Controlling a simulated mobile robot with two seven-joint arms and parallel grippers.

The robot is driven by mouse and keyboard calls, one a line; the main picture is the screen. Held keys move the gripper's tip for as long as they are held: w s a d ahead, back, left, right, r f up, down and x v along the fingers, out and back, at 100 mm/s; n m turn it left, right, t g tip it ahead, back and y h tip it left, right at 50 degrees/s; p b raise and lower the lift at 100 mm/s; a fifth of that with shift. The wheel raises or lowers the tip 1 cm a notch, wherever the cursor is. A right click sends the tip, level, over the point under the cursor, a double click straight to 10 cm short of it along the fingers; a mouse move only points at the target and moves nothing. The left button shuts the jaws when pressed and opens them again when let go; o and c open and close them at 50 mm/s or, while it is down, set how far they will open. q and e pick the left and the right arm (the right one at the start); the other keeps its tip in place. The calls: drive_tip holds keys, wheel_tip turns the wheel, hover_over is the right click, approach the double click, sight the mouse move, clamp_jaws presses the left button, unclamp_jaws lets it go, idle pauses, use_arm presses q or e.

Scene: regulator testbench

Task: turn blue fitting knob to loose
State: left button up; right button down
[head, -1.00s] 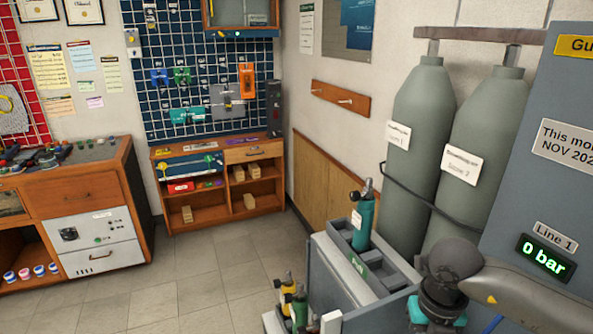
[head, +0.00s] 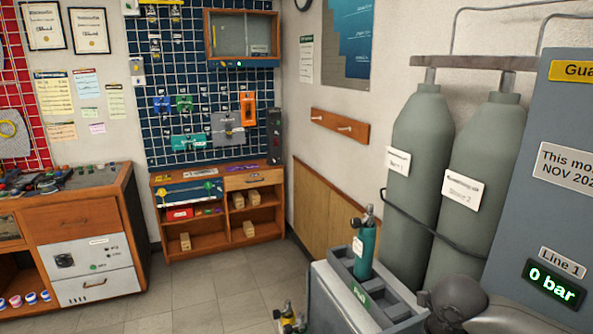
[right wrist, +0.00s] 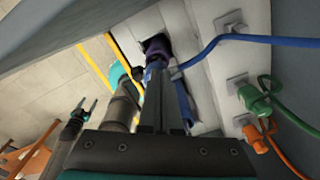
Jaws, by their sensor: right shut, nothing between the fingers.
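In the right wrist view, a dark purple-blue knob (right wrist: 157,46) sits on a wall plate just beyond my right fingertips. Blue fitting parts (right wrist: 155,63) show below it, partly hidden by my fingers. My right gripper (right wrist: 157,76) is shut and empty, pointing at this fitting. I cannot tell whether the fingertips touch it. The knob's marking cannot be read. The head view shows only part of my right arm at the lower right, not the fitting. My left gripper is not in view.
A blue hose (right wrist: 250,38) runs right from the fitting area. In the head view, a panel display (head: 553,285) reads 0 bar, beside two grey cylinders (head: 425,160).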

drive_tip(key=shift+s+a, duration=0.1)
drive_tip(key=shift+s, duration=0.35)
idle(0.3)
drive_tip(key=shift+w, duration=0.15)
wheel_tip(320, 180, up, 6)
drive_tip(key=p, duration=0.4)
drive_tip(key=shift+w, duration=0.3)
idle(0.4)
